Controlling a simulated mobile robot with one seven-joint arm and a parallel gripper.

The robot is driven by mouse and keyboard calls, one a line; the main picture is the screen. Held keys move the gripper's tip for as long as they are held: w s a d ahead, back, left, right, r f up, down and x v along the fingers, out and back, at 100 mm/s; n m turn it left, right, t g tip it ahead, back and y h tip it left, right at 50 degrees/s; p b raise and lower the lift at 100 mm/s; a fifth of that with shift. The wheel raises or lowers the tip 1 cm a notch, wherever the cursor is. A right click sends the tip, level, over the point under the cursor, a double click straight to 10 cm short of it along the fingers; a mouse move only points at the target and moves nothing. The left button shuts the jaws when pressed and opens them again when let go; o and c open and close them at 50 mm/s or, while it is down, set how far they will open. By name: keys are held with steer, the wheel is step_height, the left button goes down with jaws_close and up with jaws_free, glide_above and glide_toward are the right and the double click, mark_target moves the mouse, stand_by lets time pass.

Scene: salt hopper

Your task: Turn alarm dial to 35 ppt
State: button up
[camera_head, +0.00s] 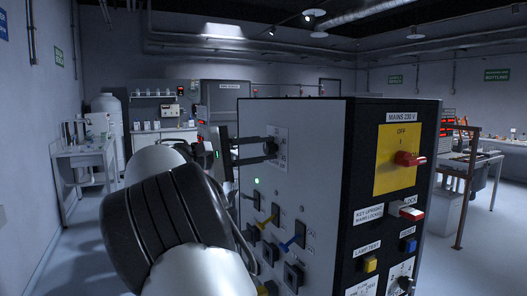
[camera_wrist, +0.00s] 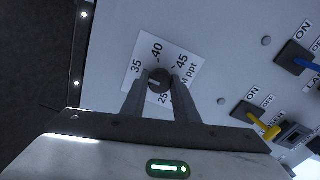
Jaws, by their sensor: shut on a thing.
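The alarm dial (camera_wrist: 159,79) is a small dark round knob on a white scale plate (camera_wrist: 172,48) marked 25, 35, 40, 45 and ppt. A faint pale mark shows on the knob's left side in the wrist view, below the 35; its exact reading is hard to tell. My gripper (camera_wrist: 161,85) is shut on the dial, one finger on each side. In the head view my gripper (camera_head: 268,151) reaches the scale plate (camera_head: 281,140) on the panel's left face from the left, and its fingers hide most of the knob.
The grey panel (camera_head: 310,130) carries blue and yellow toggle switches (camera_head: 298,236) below the dial. Its right face has a red mains switch (camera_head: 408,158), a lock and buttons. In the wrist view a yellow toggle (camera_wrist: 268,130) sits right of my fingers.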

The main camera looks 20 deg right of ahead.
steer(key=o, duration=1.1)
steer(key=shift+c, duration=0.2)
steer(key=shift+a, duration=0.15)
steer(key=a+p, duration=0.1)
steer(key=a, duration=1.6)
steer(key=shift+s+f+p, duration=0.2)
steer(key=shift+s+p, duration=0.2)
steer(key=shift+s, duration=0.05)
